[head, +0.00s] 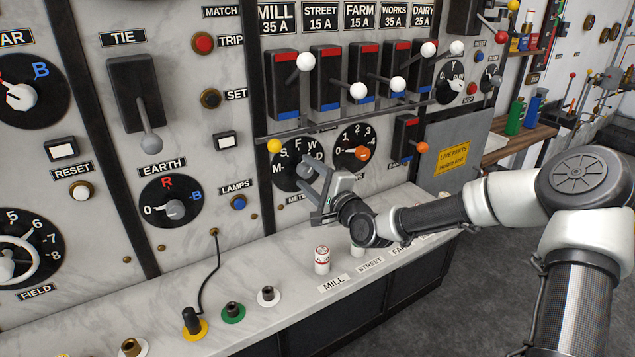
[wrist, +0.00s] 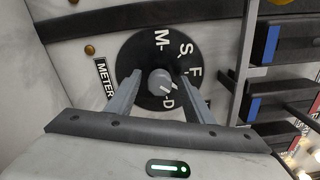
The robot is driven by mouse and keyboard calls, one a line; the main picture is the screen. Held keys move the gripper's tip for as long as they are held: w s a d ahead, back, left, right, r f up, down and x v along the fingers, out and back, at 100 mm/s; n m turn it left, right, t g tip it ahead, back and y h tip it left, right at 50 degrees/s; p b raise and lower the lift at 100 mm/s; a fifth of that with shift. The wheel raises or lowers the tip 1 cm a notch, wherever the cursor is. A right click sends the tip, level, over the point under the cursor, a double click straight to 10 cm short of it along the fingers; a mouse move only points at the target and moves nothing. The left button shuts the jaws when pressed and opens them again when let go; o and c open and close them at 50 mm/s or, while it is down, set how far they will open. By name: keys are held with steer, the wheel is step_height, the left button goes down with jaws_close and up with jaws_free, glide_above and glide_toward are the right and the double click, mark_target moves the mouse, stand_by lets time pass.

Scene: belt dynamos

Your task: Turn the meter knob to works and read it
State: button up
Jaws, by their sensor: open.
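The meter knob (wrist: 160,82) is a small grey round knob with a white pointer line, on a black dial (wrist: 150,48) lettered M, S, F and D. The pointer line slants to the lower right, toward the right finger, which hides that part of the dial; the W is not visible in the wrist view. My gripper (wrist: 161,75) is open, with one finger on each side of the knob and gaps visible between. In the head view, my gripper (head: 322,186) is in front of the lettered dial (head: 290,158), partly covering it. No meter face is in view.
Lever switches with white balls (head: 358,91) stick out above. A ledge (head: 290,320) below carries a small red-and-white cylinder (head: 322,260) and coloured sockets (head: 233,312). A cable (head: 205,270) hangs at left.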

steer(key=v, duration=1.7)
steer(key=shift+p, duration=0.4)
steer(key=shift+s+d, duration=0.1)
